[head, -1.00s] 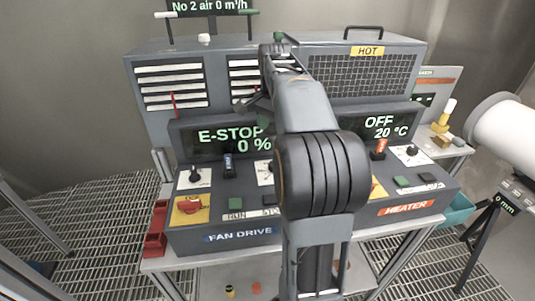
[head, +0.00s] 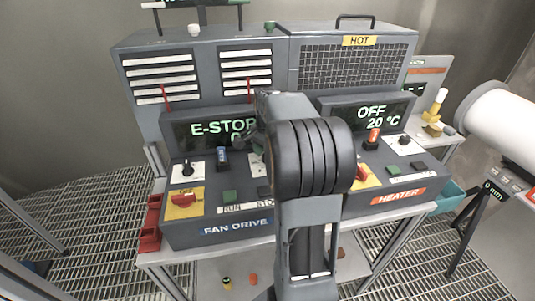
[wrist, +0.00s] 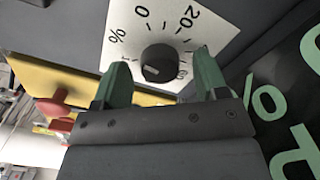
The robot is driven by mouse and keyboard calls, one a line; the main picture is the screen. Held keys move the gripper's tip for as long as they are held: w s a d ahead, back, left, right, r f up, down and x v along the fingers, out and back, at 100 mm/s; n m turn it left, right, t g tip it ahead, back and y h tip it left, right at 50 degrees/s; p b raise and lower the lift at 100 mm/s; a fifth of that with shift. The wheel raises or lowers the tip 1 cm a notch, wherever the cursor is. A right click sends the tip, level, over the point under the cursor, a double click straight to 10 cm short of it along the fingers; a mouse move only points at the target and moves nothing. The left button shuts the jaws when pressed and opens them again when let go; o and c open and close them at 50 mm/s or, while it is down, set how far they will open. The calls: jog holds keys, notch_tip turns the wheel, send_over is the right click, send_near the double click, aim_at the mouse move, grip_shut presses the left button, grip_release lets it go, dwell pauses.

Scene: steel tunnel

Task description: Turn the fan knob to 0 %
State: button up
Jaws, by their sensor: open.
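The fan knob (wrist: 160,63) is round and black, on a white dial plate (wrist: 183,22) marked %, 0 and 20. My gripper (wrist: 160,64) is open, with green fingers at either side of the knob in the wrist view. I cannot tell whether they touch it or are still short of it. I cannot make out clearly where the knob points. In the head view my arm hides the knob, and only part of its white plate (head: 256,165) shows. The fan display (head: 212,130) reads E-STOP, its lower line mostly covered.
On the fan panel are a blue switch (head: 222,158), another black knob (head: 187,168), a red handle (head: 184,199) on yellow, and a green button (head: 229,195). The heater panel (head: 398,196) is to the right. A yellow plate (wrist: 58,80) lies close by the gripper.

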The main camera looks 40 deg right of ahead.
jog(key=shift+f, duration=0.15)
jog(key=c, duration=0.9)
jog(key=shift+c, duration=0.2)
